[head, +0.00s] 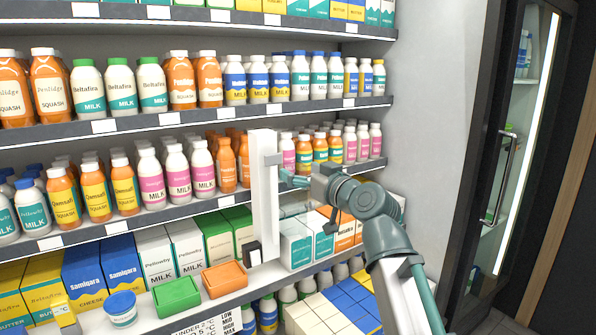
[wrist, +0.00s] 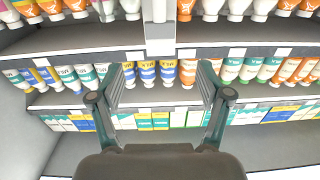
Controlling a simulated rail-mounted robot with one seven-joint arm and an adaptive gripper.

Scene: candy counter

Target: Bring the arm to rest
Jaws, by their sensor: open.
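My gripper (head: 284,196) is in front of the dairy shelves in the head view, at the end of my grey-green arm coming in from the lower right. Its fingertips are close to a white upright post (head: 264,195); I cannot tell whether they touch it. In the wrist view my gripper (wrist: 162,78) is spread wide, with nothing held between the two fingers. Beyond the fingers are rows of bottles and the white post (wrist: 159,28), seen upside down.
Shelves hold milk and squash bottles (head: 150,90) and cartons (head: 187,245). A green tub (head: 177,297), an orange tub (head: 224,279) and a round blue-lidded tub (head: 121,308) sit on the lower ledge. A glass-doored cabinet (head: 500,180) stands at the right.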

